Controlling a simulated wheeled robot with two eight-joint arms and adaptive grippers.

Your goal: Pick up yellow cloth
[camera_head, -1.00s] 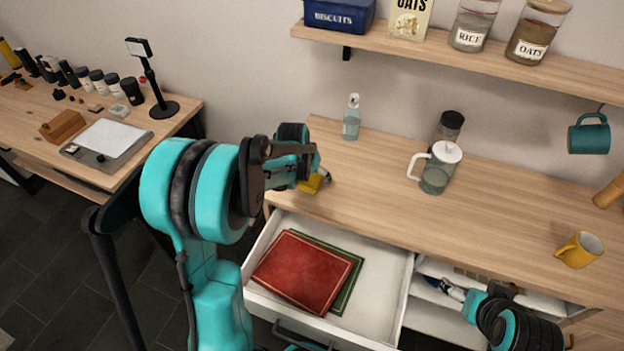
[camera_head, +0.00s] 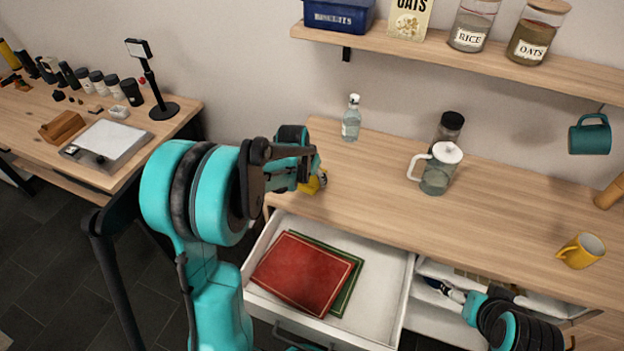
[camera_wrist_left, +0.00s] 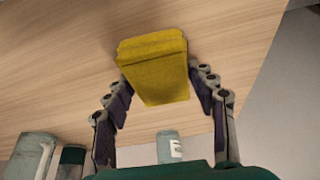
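The yellow cloth (camera_wrist_left: 155,67) is a thick folded block on the wooden counter top; in the head view only a small yellow part (camera_head: 311,186) shows at the counter's left end. My left gripper (camera_wrist_left: 160,90) has one dark finger pad on each side of the cloth, and both pads appear to touch its edges. In the head view my left gripper (camera_head: 316,181) is mostly hidden behind its own wrist. Whether the cloth is lifted off the wood cannot be told. My right gripper (camera_head: 452,292) is low at the right, by the open shelf space under the counter; its fingers are too small to read.
An open white drawer (camera_head: 375,300) below holds a red book (camera_head: 303,270) and a green one. A clear bottle (camera_head: 351,120), a glass pitcher (camera_head: 437,172) and a yellow mug (camera_head: 580,251) stand on the counter. The counter's middle is clear. A shelf (camera_head: 450,53) hangs above.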

